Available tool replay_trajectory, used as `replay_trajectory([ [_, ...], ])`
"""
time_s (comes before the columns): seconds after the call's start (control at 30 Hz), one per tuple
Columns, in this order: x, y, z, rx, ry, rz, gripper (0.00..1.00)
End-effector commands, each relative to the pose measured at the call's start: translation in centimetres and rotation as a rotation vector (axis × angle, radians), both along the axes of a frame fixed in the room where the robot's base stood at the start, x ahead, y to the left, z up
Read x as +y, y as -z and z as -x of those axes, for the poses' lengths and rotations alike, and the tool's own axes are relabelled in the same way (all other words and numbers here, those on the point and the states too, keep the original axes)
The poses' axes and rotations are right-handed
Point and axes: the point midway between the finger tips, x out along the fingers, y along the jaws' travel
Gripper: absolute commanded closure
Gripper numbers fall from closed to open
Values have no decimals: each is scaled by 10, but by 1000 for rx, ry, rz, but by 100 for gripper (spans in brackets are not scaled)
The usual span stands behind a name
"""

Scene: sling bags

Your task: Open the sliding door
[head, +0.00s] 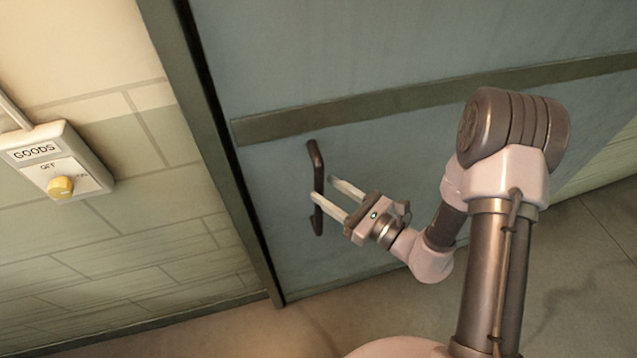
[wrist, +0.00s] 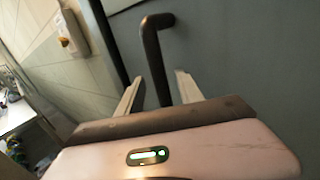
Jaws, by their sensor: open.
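The sliding door (head: 390,110) is a large grey-blue panel with a darker horizontal band, and its left edge meets a dark frame. Its dark bar handle (head: 317,165) stands near that left edge. My gripper (head: 322,188) is open at the handle, with one finger on each side of the bar in the picture. In the wrist view the handle (wrist: 153,50) rises between the two pale fingers, and its lower part is hidden behind my gripper body. I cannot tell whether either finger touches the bar.
A white wall box (head: 55,160) labelled GOODS, with a yellow knob, is on the tiled wall left of the door frame (head: 215,130). The floor (head: 330,325) below the door looks clear. A cluttered white surface (wrist: 18,115) shows at the wrist view's left edge.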

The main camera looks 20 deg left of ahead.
Motion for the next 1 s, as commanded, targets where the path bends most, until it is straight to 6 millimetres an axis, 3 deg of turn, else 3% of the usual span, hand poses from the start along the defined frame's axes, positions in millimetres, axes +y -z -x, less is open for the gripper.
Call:
replay_trajectory([
  [0.2,26,0,-11,0,-2,0,57],
  [0.5,29,0,-13,1,0,0,57],
  [0.57,29,0,-13,1,-1,0,65],
  [0.73,29,0,-13,0,-1,0,98],
  [1.0,29,0,-13,0,-1,1,100],
])
